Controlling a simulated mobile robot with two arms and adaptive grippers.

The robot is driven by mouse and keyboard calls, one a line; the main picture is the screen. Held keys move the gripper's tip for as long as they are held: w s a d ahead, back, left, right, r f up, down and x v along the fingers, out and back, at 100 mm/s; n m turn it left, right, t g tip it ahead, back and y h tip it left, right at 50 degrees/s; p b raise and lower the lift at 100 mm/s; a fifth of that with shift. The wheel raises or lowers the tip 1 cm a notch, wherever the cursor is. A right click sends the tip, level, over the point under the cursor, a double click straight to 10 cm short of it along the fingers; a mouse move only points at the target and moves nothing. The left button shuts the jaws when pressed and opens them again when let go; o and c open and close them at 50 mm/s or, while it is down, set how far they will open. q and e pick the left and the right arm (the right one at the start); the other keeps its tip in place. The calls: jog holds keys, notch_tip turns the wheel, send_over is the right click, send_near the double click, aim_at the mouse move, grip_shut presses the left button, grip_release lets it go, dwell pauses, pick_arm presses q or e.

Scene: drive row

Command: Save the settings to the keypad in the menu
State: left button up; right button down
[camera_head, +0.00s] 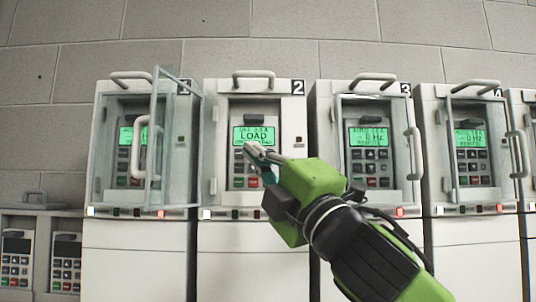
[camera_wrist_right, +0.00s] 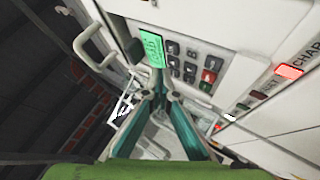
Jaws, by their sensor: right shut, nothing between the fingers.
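The keypad (camera_head: 240,168) of drive cabinet 2 (camera_head: 292,125) sits below a green lit screen (camera_head: 252,135). The screen shows LOAD in large letters with a small, hard-to-read line above. A green key and a red key are in the bottom row. My right gripper (camera_head: 250,149) is shut and empty in front of the keypad, just below the screen, hiding its upper right keys. In the right wrist view, the fingertips (camera_wrist_right: 159,78) meet near the screen (camera_wrist_right: 152,48), beside the dark keys (camera_wrist_right: 189,66). Contact cannot be told. My left gripper is not in view.
Cabinet 3 (camera_head: 324,140) and cabinet 4 (camera_head: 431,140) stand to the right with protruding handles. Lower keypad units (camera_head: 40,225) stand at far left.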

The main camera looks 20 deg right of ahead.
dwell(0.3)
jog(key=shift+w, duration=0.1)
jog(key=shift+w, duration=0.25)
jog(key=shift+w+d+p, duration=0.2)
jog(key=shift+w+p, duration=0.1)
jog(key=shift+w, duration=0.05)
dwell(0.9)
dwell(0.4)
jog(key=shift+s+a, duration=0.25)
jog(key=shift+s, duration=0.5)
jog(key=shift+s, duration=0.1)
jog(key=s, duration=0.2)
jog(key=s+a, duration=0.1)
jog(key=s, duration=0.1)
jog(key=shift+s+a, duration=0.15)
jog(key=shift+s, duration=0.15)
